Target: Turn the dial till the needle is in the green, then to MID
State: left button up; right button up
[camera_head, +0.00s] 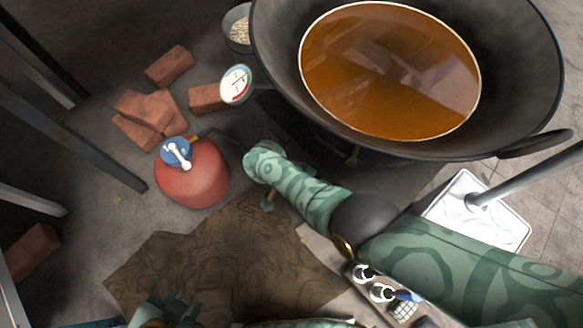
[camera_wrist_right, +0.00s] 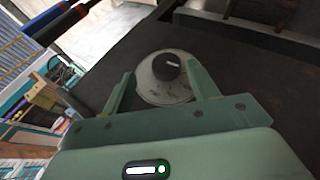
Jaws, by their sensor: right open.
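The dial is a black knob with a white mark (camera_wrist_right: 169,65) on a pale round plate, in the right wrist view. My right gripper (camera_wrist_right: 160,84) is open, its two green fingers on either side of the plate and pointing at it; I cannot tell whether they touch. In the head view the dial is hidden. A round white gauge (camera_head: 237,84) with a coloured scale stands at the wok's left side; its needle is too small to read surely. My left gripper (camera_head: 168,308) is at the bottom edge, partly cut off; its jaws are unclear.
A large black wok (camera_head: 510,90) holds brown liquid (camera_head: 390,70). Left of it are a red gas cylinder (camera_head: 195,175) with a blue top, loose bricks (camera_head: 148,112) and a bowl of pale pieces (camera_head: 240,30). A brown cloth (camera_head: 220,260) lies on the floor.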

jog(key=v, duration=1.3)
jog(key=shift+r, duration=0.3)
jog(key=shift+s+d, duration=0.1)
jog(key=shift+s, duration=0.1)
